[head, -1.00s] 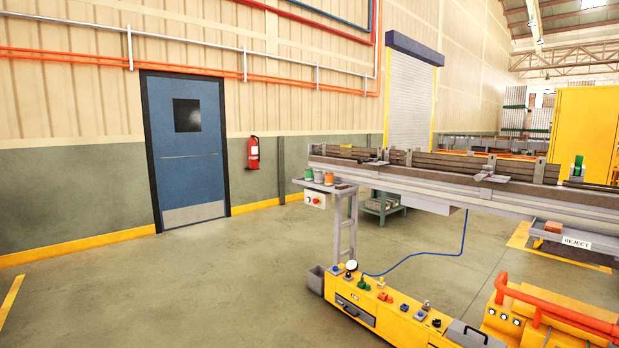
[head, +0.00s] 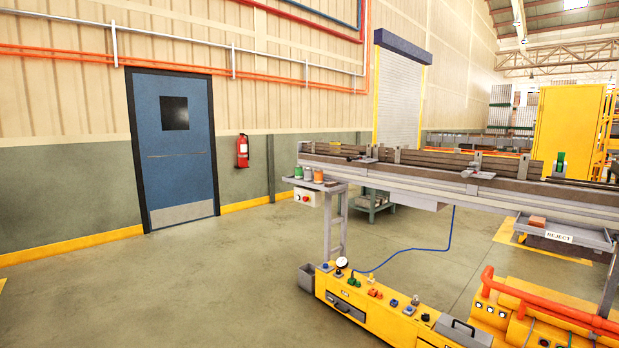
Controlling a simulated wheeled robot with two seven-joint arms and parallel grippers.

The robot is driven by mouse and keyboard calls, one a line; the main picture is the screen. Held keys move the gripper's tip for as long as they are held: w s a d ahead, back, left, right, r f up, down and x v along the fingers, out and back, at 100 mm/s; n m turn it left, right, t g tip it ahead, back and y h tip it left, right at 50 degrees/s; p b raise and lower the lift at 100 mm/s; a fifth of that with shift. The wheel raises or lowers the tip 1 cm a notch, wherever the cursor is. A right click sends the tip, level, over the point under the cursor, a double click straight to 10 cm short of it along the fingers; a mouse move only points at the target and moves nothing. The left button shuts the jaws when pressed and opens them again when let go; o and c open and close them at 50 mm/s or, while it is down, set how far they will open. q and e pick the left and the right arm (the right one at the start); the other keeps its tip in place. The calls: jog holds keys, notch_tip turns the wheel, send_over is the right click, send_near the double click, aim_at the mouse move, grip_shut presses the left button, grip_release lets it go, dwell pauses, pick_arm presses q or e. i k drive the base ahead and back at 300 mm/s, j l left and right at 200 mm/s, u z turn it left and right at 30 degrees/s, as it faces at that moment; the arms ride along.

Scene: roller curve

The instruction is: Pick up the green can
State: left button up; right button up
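A small green can (head: 298,172) stands upright at the left of a row of cans on a small grey shelf (head: 331,187) at the left end of the roller conveyor. A greyish can (head: 308,174) and an orange can (head: 319,176) stand to its right. All are small and far off in the head view. A separate green object (head: 560,163) stands on the conveyor at the right; its exact kind is too small to tell. Neither of my grippers is in view.
A yellow bench (head: 390,318) with a drawer, knobs and a gauge stands in front of the conveyor (head: 450,188). A yellow machine with orange pipes (head: 540,310) is at the lower right. The concrete floor (head: 160,290) at left is clear.

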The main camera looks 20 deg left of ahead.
aim_at(298, 169)
jog(key=i+j+u, duration=0.6)
jog(key=i, duration=0.35)
jog(key=i+j+u, duration=0.3)
jog(key=i, duration=0.2)
jog(key=i+u, duration=0.3)
jog(key=i, duration=0.2)
jog(key=i+z, duration=0.1)
jog(key=i, duration=0.4)
jog(key=i+j+z, duration=0.15)
jog(key=i, duration=0.4)
jog(key=i+j+z, duration=0.1)
jog(key=i, duration=0.4)
jog(key=i+j+z, duration=0.15)
jog(key=i, duration=0.35)
